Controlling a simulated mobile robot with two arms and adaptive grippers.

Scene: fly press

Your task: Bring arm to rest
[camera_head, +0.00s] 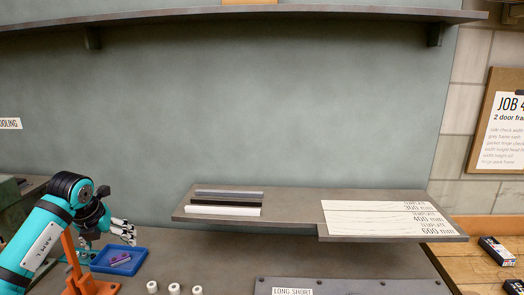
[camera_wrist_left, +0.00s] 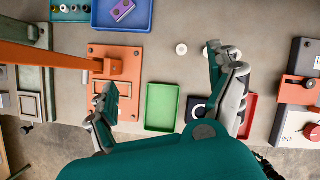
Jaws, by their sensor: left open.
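My left arm (camera_head: 42,245) comes in from the left, teal with black joints. Its gripper (camera_head: 129,233) is above the bench near the blue tray. In the left wrist view my left gripper (camera_wrist_left: 162,82) has its two fingers wide apart with nothing between them. Below the gap lie the grey bench, an orange fixture plate (camera_wrist_left: 128,60) and a green tray (camera_wrist_left: 162,108). My right gripper is in neither view.
A blue tray (camera_head: 104,262) holds a purple part (camera_head: 121,262). White rings (camera_head: 174,289) lie on the bench. A raised shelf (camera_head: 300,205) carries bars and template sheets. An orange arm (camera_wrist_left: 50,55) crosses the wrist view's left side. A red tray (camera_wrist_left: 247,118) is partly hidden by a finger.

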